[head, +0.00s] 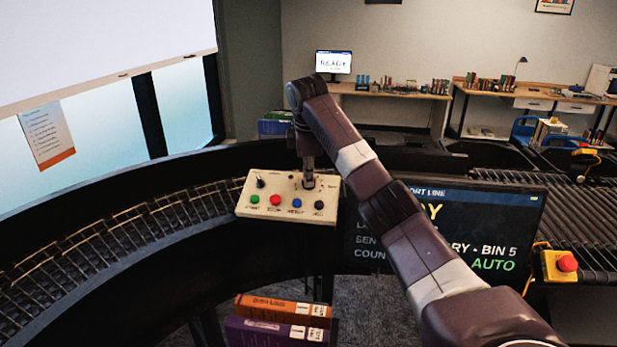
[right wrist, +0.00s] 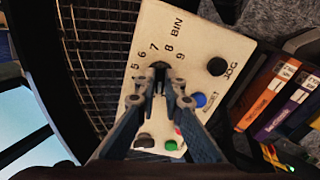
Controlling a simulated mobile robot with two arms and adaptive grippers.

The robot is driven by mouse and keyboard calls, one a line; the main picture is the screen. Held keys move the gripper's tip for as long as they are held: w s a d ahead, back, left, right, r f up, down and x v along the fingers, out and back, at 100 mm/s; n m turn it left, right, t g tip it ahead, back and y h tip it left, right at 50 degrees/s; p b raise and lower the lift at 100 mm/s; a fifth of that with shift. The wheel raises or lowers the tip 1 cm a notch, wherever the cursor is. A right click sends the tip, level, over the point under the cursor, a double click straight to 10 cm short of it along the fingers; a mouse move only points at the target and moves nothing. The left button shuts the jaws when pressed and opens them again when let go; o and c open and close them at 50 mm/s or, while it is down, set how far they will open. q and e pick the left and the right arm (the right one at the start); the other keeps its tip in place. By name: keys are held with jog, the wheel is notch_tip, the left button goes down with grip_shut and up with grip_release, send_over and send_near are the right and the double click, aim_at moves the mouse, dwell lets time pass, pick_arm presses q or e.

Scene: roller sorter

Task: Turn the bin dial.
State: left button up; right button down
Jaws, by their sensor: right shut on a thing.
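The cream control panel (head: 281,184) stands beside the curved roller track in the head view. My right gripper (head: 308,181) reaches down onto the panel's back right part. In the right wrist view the panel (right wrist: 200,45) carries the word BIN and printed numbers, with 5 to 9 readable around the dark bin dial (right wrist: 159,68). The fingertips of my right gripper (right wrist: 160,88) are shut on the dial. They hide most of it, so its pointer cannot be read. My left gripper is not in view.
The panel has green (head: 254,199), red (head: 275,200), blue (head: 297,203) and black (head: 319,205) buttons and a black switch (head: 261,182). A screen (head: 500,215) reads BIN 5 and AUTO, partly behind my arm. Books (head: 275,325) stand below. A red stop button (head: 567,263) is at right.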

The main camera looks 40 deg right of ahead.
jog(key=shift+n, duration=1.6)
jog(key=c, duration=2)
grip_release()
jog(key=shift+c, duration=0.2)
jog(key=v, duration=1.2)
jog(key=shift+w, duration=0.1)
